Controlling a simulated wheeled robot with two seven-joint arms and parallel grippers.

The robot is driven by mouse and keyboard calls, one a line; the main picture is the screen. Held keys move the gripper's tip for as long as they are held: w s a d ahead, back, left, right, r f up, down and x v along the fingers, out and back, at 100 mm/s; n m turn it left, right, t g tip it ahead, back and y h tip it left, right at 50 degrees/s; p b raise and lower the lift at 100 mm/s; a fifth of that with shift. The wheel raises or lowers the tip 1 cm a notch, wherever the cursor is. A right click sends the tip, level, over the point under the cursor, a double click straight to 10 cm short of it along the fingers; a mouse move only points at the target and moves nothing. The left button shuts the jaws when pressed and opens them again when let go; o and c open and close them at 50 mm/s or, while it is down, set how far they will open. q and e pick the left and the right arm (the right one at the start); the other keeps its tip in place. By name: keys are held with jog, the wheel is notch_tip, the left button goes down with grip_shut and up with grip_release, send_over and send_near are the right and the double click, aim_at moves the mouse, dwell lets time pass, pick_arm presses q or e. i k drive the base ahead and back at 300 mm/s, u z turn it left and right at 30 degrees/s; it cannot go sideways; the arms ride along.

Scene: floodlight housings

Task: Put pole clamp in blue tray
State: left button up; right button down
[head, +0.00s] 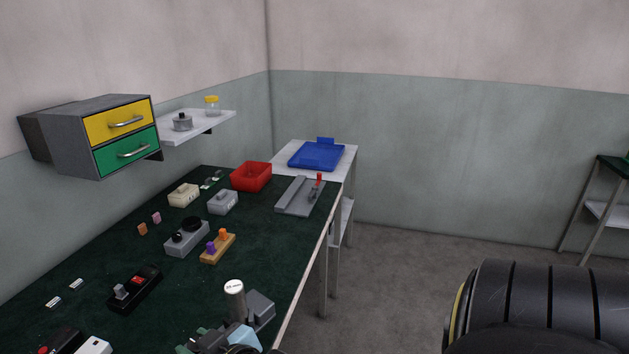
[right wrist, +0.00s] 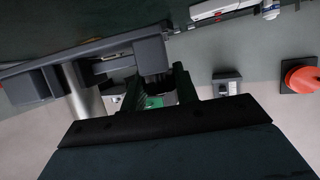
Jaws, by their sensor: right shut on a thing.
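My right gripper (right wrist: 159,85) shows in the right wrist view with its dark fingers closed at a grey blocky part, which I take to be the pole clamp (right wrist: 151,56). In the head view the right gripper (head: 222,340) is at the bottom edge, low over the front of the bench and partly cut off. A grey block (head: 259,307) and a white-topped cylinder (head: 234,289) are beside it; which part is the clamp is hard to tell there. The blue tray (head: 317,156) lies empty on the white table at the far end. My left gripper is out of view.
The green-topped bench (head: 265,255) holds a red bin (head: 251,176), a grey tray (head: 294,197), a grey box with a black knob (head: 187,238) and a wooden peg block (head: 218,248). A drawer unit (head: 105,135) and shelf (head: 200,127) hang on the left wall.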

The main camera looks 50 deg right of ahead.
aim_at(322, 159)
jog(key=z, duration=0.55)
jog(key=k, duration=0.75)
jog(key=z, duration=1.05)
jog(key=k, duration=0.6)
jog(key=z, duration=0.75)
jog(key=i, duration=1.1)
jog(key=z, duration=0.25)
jog(key=i, duration=2.7)
jog(key=u, duration=0.75)
jog(key=i, duration=0.95)
jog(key=u, duration=1.75)
jog(key=i, duration=0.85)
jog(key=u, duration=0.65)
